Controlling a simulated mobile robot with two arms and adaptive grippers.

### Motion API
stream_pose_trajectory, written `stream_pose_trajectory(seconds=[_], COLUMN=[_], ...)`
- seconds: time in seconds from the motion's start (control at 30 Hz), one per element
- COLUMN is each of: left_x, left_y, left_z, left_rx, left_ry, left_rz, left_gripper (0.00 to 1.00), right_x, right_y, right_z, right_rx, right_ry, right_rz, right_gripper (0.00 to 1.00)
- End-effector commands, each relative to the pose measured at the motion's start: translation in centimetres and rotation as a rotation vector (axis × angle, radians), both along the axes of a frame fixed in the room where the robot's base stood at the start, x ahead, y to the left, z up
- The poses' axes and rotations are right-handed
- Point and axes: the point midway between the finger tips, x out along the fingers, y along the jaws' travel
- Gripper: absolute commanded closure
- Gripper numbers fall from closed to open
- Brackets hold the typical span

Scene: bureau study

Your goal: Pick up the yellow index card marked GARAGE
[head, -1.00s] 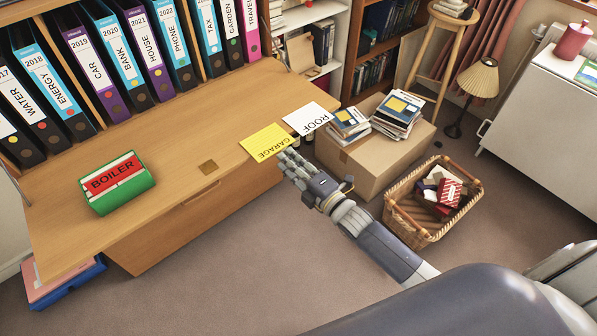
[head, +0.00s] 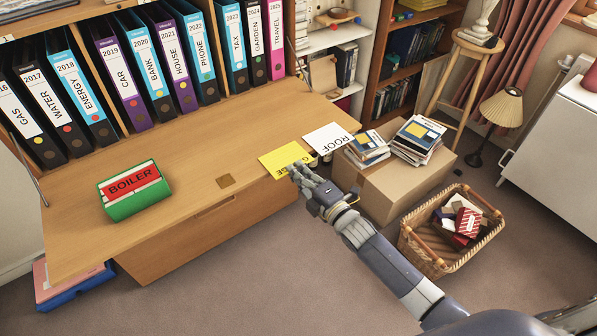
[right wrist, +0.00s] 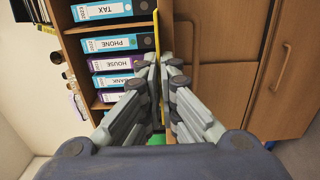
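The yellow GARAGE card (head: 279,157) lies at the right end of the desk leaf, reaching over its front edge. Part of its lettering is hidden behind my right gripper (head: 303,173). In the right wrist view the card (right wrist: 157,28) shows edge-on as a thin yellow strip between the fingers of my right gripper (right wrist: 161,68). One finger is on each side, and the fingers look closed on it. The card still appears level with the leaf. My left gripper is not in view.
A white ROOF card (head: 328,138) lies just right of the yellow card. A green box with a red BOILER card (head: 133,184) stands on the leaf (head: 75,235). A cardboard box (head: 385,186) with books and a wicker basket (head: 424,258) stand to the right.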

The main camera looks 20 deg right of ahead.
Motion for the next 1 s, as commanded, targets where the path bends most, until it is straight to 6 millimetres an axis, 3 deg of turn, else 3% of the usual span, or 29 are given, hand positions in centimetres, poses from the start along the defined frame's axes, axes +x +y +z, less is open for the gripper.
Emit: stream_pose_trajectory(seconds=[0.47, 1.0], left_x=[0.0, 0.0], left_y=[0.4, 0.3], left_z=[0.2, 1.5], left_rx=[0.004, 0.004], left_ry=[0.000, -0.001], left_rz=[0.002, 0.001], left_gripper=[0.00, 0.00], right_x=[-0.3, -2.8], right_y=[-0.1, -1.1], right_z=[0.0, 0.0], right_rx=[-0.001, -0.002], right_ry=[0.002, 0.003], right_rz=[0.000, -0.001], right_gripper=[1.00, 1.00])
